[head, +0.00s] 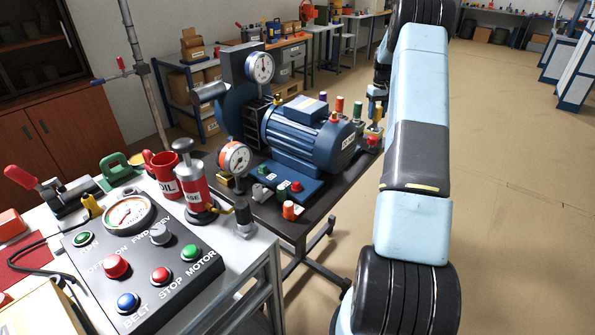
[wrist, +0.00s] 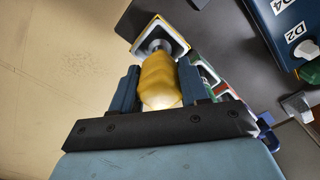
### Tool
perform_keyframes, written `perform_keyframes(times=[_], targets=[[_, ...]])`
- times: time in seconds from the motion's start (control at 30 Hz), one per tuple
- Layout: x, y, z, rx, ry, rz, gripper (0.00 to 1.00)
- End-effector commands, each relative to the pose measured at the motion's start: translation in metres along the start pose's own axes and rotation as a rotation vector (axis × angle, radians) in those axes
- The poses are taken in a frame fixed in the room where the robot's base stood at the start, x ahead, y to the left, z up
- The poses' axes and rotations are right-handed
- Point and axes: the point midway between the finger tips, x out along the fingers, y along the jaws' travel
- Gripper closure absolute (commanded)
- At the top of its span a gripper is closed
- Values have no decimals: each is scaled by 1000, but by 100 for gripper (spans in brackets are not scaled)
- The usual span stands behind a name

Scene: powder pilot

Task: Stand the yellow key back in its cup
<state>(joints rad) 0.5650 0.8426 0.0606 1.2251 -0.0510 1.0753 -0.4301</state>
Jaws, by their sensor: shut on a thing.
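The yellow key (wrist: 158,82) is between the two dark blue fingers of my gripper (wrist: 160,70), which is shut on its thick yellow grip. Its grey shank points away from my wrist, toward a square yellow-rimmed cup (wrist: 139,47) with a pale inside. The shank's end overlaps the cup's opening in the wrist view. I cannot tell how deep it sits, or whether it is just above. In the head view the yellow key (head: 378,112) shows small at the far right edge of the dark bench, under my gripper, partly hidden by my arm.
A row of other coloured cups, including a green one (wrist: 222,91), runs beside the yellow cup. The blue motor (head: 300,135) stands left of them on the dark bench (head: 325,196). A control panel (head: 140,260) fills the near left. Open floor lies right.

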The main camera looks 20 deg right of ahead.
Motion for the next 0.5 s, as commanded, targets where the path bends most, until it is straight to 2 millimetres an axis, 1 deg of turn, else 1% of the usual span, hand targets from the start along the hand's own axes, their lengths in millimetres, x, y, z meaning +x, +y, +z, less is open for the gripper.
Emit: perform_keyframes(times=[0.33,0.37,0.5], targets=[[5,0,0,0,1,0,100],[6,0,0,0,1,1,55],[5,0,0,0,1,0,41]])
